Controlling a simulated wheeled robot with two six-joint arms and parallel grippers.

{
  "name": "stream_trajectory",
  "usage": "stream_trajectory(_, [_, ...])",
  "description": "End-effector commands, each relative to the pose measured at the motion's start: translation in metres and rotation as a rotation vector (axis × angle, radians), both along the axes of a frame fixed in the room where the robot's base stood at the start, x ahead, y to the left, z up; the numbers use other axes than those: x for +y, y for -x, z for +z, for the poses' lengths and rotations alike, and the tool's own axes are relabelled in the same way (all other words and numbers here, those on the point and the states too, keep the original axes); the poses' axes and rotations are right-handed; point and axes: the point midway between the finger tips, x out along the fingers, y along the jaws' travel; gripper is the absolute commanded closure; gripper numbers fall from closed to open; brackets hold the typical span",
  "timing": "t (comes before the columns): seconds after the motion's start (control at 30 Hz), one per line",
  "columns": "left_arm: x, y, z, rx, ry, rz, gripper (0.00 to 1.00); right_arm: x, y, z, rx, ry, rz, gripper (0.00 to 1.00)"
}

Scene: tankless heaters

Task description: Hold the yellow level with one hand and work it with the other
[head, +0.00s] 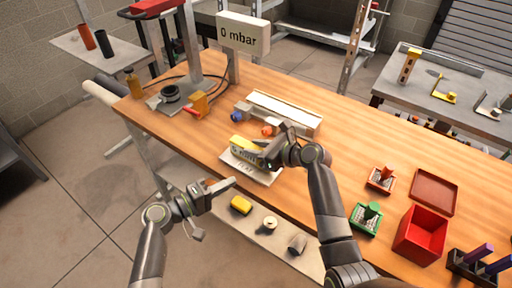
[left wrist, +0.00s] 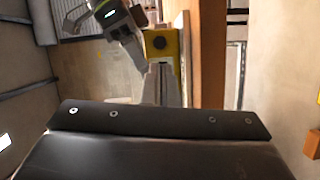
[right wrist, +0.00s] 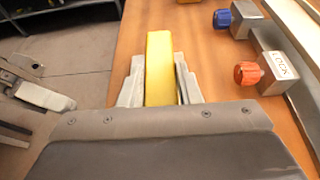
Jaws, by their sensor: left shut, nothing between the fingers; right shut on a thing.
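The yellow level (head: 243,144) is a bar above a pale labelled plate (head: 266,179) near the table's front edge. My right gripper (head: 262,160) is shut on it; in the right wrist view the yellow bar (right wrist: 160,65) sits between the two grey fingers. My left gripper (head: 230,184) is shut and empty, in front of the table edge and apart from the level. The left wrist view shows a yellow part with a dark round face (left wrist: 160,42) beyond the left fingers. Whether the level touches the plate is unclear.
A long metal fixture with blue (right wrist: 222,18) and orange (right wrist: 247,72) knobs lies behind the level. A "0 mbar" sign (head: 242,34) stands at the back. Red (head: 381,179) and green (head: 364,218) trays and a red bin (head: 420,235) are at right.

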Motion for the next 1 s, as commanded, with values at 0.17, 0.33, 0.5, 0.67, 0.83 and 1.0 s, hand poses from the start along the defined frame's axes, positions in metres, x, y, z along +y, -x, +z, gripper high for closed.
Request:
stream_trajectory(0.17, [-0.004, 0.001, 0.002, 0.011, -0.011, -0.021, 1.0, 0.0, 0.0, -0.001, 0.001, 0.001, 0.0, 0.96])
stream_trajectory(0.33, [-0.017, 0.01, 0.007, 0.095, -0.077, -0.112, 1.0, 0.0, 0.0, -0.001, 0.001, 0.001, 0.0, 0.96])
stream_trajectory(0.5, [-0.025, 0.021, 0.007, 0.25, -0.191, -0.179, 1.0, 0.0, 0.0, -0.001, 0.001, 0.001, 0.0, 0.96])
stream_trajectory(0.67, [-0.022, 0.027, 0.004, 0.384, -0.283, -0.18, 1.0, 0.0, 0.0, -0.001, 0.001, 0.001, 0.0, 0.96])
stream_trajectory(0.83, [-0.019, 0.029, 0.002, 0.458, -0.329, -0.165, 1.0, 0.0, 0.0, -0.001, 0.001, 0.001, 0.0, 0.96])
stream_trajectory(1.0, [-0.026, 0.019, 0.002, 0.468, -0.332, -0.162, 1.0, 0.0, 0.0, 0.0, 0.001, 0.001, 0.0, 0.96])
